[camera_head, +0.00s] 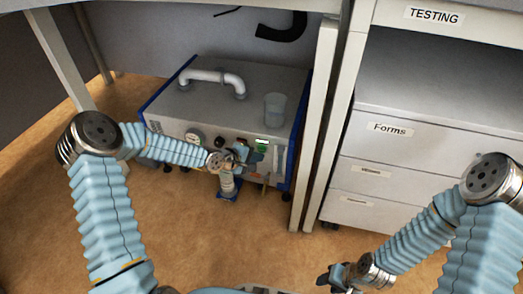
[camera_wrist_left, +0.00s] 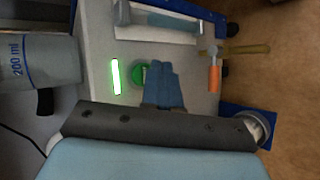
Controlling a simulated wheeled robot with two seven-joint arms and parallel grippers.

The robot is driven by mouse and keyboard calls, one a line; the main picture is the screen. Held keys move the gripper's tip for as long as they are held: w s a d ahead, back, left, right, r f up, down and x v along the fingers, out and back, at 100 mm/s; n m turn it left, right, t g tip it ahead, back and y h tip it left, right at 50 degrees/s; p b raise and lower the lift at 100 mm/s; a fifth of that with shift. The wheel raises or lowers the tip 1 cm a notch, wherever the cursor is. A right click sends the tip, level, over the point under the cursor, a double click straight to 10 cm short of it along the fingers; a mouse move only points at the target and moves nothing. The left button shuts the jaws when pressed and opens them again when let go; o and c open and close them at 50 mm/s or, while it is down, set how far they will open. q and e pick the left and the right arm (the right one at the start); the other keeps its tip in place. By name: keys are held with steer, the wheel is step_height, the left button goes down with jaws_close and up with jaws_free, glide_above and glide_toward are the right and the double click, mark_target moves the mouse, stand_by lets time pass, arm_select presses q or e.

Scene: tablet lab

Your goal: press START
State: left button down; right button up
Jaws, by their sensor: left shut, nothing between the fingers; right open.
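The grey machine (camera_head: 190,98) with blue side edges stands on the floor under the bench. Its front panel has dials, black knobs and a lit green display (camera_head: 262,146), which also shows in the left wrist view (camera_wrist_left: 116,75). Beside the display in that view is a round green button (camera_wrist_left: 138,74), partly hidden by my left gripper's fingers. No START lettering is readable. My left gripper (camera_head: 256,157) is shut and empty in front of the panel; its blue fingers (camera_wrist_left: 161,70) overlap the button's edge, and contact cannot be told. My right gripper (camera_head: 335,277) is open, low and away from the machine.
A clear beaker (camera_head: 275,109) and a pipe handle (camera_head: 212,77) are on the machine's top. A small blue-based item (camera_head: 228,193) is by the panel's front. The bench leg (camera_head: 316,130) and a drawer cabinet (camera_head: 385,180) stand at right. The brown floor (camera_head: 200,240) ahead is clear.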

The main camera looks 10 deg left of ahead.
arm_select(q)
steer(key=shift+s+a, duration=0.1)
steer(key=shift+s, duration=2.4)
steer(key=shift+p, duration=0.3)
